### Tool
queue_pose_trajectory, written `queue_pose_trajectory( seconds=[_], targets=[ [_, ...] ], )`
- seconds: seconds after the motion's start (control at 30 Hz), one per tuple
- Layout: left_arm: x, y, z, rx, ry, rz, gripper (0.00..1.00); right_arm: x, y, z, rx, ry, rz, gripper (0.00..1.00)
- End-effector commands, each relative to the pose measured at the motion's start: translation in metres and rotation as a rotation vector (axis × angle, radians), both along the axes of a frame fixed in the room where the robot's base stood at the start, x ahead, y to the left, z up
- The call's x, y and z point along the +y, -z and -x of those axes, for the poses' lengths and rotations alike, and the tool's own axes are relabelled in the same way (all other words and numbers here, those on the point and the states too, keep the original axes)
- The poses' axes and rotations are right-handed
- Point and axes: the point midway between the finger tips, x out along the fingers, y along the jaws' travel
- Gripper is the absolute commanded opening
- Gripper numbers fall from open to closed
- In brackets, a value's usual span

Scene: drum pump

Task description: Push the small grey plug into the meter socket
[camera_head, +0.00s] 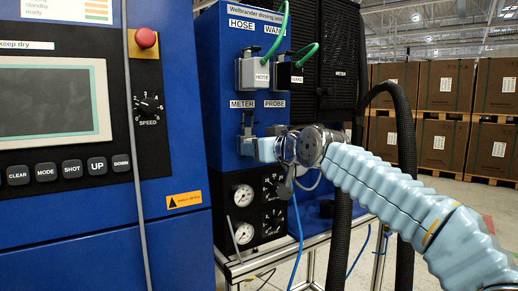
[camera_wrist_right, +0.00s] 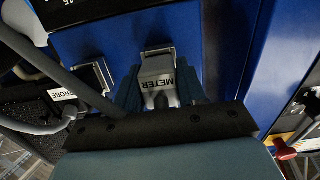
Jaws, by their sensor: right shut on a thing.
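The meter socket (camera_head: 246,125) is on the blue panel under the METER label, with metal latch parts around it. In the right wrist view, its metal frame (camera_wrist_right: 158,50) is right at the front end of the small grey plug (camera_wrist_right: 158,72). The plug bears a METER label, and its cable end faces my gripper. My right gripper (camera_wrist_right: 160,90) is shut on the plug, one finger on each side. In the head view, this gripper (camera_head: 264,148) is at the meter socket and hides most of the plug. I cannot tell how deep the plug sits. My left gripper is not in view.
The probe socket (camera_wrist_right: 95,78) is close beside the meter socket. Above are the grey HOSE plug (camera_head: 261,75) and the black WAND plug (camera_head: 289,76), with green cables. Gauges (camera_head: 243,195) are below. A thick black hose (camera_head: 402,150) hangs behind my right arm.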

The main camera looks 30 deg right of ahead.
Motion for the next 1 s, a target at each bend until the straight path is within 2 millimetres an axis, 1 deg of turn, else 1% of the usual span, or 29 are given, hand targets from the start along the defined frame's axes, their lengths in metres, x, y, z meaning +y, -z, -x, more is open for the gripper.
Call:
queue_pose_trajectory(
  seconds=[1.0],
  targets=[
    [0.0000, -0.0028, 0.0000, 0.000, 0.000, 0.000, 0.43, 0.0004, -0.0005, -0.0082, -0.001, 0.000, 0.000, 0.04]
  ],
)
